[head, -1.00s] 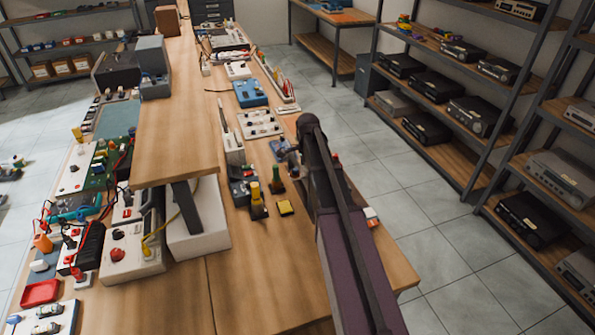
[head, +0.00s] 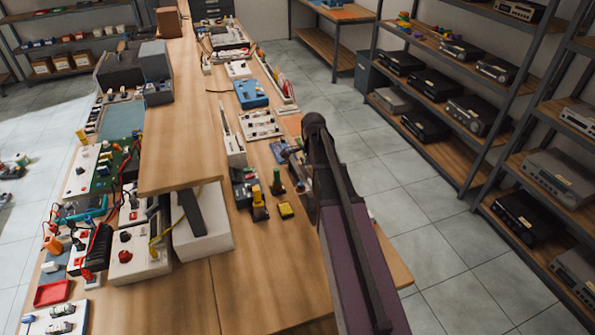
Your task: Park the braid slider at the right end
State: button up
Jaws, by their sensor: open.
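I cannot pick out the braid slider with certainty; small parts on the bench are too small to tell or lie behind my arm. A white panel with several small dark knobs (head: 261,125) lies on the right part of the wooden bench (head: 262,278), left of and beyond my arm's bend. A small blue-grey device (head: 280,150) sits nearer, just left of my arm. My arm runs up from the bottom right over the bench's right edge. It hides what lies behind it, and my gripper cannot be made out.
A yellow-topped post (head: 258,200), a green post (head: 277,182) and a small yellow block (head: 286,210) stand left of my arm. A blue case (head: 250,94) lies farther back. The near bench top is clear.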

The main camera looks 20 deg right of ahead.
aim_at(311, 182)
jog(key=shift+r+p, duration=4.05)
jog(key=shift+r, duration=0.35)
jog(key=s+a+f+n+b, duration=0.2)
jog(key=s+a+n, duration=0.5)
jog(key=n, duration=0.1)
jog(key=shift+s+a+f+b, duration=0.25)
jog(key=shift+s+f+b, duration=0.1)
